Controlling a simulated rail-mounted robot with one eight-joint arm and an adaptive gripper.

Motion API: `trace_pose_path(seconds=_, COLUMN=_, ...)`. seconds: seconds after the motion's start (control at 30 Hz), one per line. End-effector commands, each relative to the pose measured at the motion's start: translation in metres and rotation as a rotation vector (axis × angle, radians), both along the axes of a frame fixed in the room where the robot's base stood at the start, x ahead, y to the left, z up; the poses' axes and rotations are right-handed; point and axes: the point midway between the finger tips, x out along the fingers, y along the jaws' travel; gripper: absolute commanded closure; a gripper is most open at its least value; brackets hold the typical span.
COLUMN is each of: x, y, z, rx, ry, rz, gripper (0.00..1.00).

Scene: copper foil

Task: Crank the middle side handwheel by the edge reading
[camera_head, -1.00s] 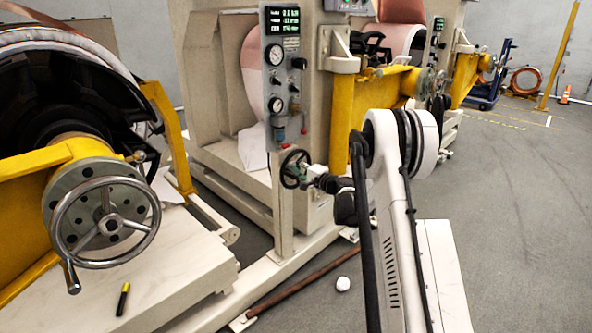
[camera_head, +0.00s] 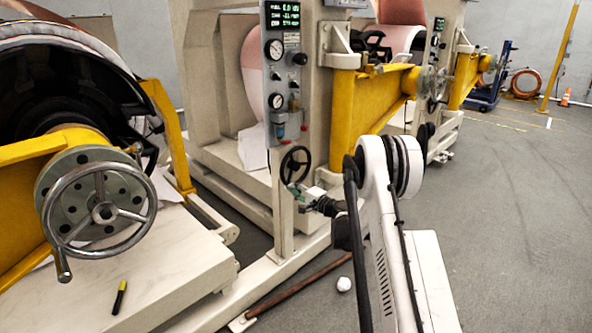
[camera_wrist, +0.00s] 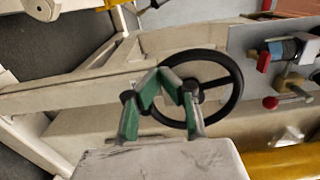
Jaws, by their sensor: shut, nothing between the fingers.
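The black side handwheel (camera_head: 295,165) is mounted on the grey-white post below the gauge panel. Its dark rim and spokes also show in the wrist view (camera_wrist: 237,82). My gripper (camera_head: 303,190) is at the wheel's lower right rim in the head view. In the wrist view its green fingers (camera_wrist: 168,82) are shut with nothing held between them, overlapping the wheel's left part. Whether they touch the rim or the crank knob I cannot tell. The readout (camera_head: 283,15) at the top of the panel shows small green digits, including what looks like -21.
A large metal handwheel (camera_head: 102,212) stands at the left on a yellow arm. The gauge panel (camera_head: 284,75) is above the black wheel. Another yellow arm (camera_head: 368,100) is behind my arm. A white ball-like object (camera_head: 344,284) lies on the floor. Open floor lies to the right.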

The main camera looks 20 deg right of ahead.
Motion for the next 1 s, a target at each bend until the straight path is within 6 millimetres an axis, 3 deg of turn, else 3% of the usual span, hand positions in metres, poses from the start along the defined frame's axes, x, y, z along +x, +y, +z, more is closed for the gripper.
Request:
trace_pose_path(seconds=0.5, x=0.015, y=-0.045, z=-0.035, rx=0.0, ry=0.0, rz=-0.004, gripper=1.0)
trace_pose_path(seconds=1.0, x=0.034, y=-0.096, z=-0.034, rx=0.0, ry=0.0, rz=-0.005, gripper=1.0)
